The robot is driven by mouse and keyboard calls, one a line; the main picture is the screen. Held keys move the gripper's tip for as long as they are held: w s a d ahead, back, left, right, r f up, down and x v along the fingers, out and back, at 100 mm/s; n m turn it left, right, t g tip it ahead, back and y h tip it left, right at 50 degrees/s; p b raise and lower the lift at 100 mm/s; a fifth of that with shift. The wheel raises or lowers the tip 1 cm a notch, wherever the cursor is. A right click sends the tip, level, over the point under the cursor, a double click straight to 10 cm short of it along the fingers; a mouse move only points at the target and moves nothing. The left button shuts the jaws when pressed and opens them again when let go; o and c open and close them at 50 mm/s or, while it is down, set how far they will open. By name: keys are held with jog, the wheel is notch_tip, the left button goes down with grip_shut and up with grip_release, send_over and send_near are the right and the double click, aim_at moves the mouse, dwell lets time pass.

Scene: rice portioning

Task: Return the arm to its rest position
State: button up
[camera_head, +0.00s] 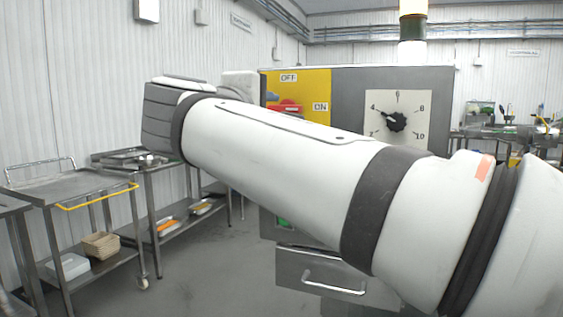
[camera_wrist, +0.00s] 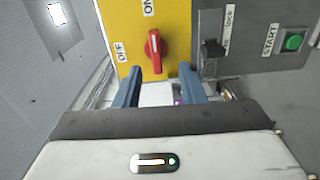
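My arm stretches across the head view from the lower right to the upper left, in front of a grey machine (camera_head: 350,85). My gripper (camera_wrist: 160,72) shows in the wrist view with its two dark blue fingers apart. I see nothing held between them. Beyond the fingertips is the machine's yellow panel (camera_wrist: 125,30) with a red rotary switch (camera_wrist: 154,50) and ON and OFF labels. I cannot tell how far the fingers are from the panel. In the head view my gripper is not clearly visible, and my arm covers part of the machine front.
The machine has a dial (camera_head: 397,122), a black lock lever (camera_wrist: 211,50), a green START button (camera_wrist: 293,41) and a drawer (camera_head: 335,280). The grey floor (camera_head: 200,275) between is clear.

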jog(key=s+d+f+m+g+y+p, duration=0.1)
jog(key=s+d+f+m+g+p, duration=0.15)
jog(key=d+f+g+p, duration=0.4)
jog(key=s+d+f+m+g+p, duration=0.1)
jog(key=d+f+m+g+p, duration=0.15)
jog(key=d+f, duration=0.7)
jog(key=s+d+f+m+g+y+p, duration=0.2)
jog(key=s+f+m+g+y+p, duration=0.3)
jog(key=s+f, duration=0.8)
jog(key=f+m+p, duration=0.1)
jog(key=m, duration=0.2)
jog(key=shift+s+d+f+m, duration=0.25)
jog(key=shift+s+d+m, duration=0.1)
jog(key=shift+d+m, duration=0.05)
jog(key=shift+c, duration=0.5)
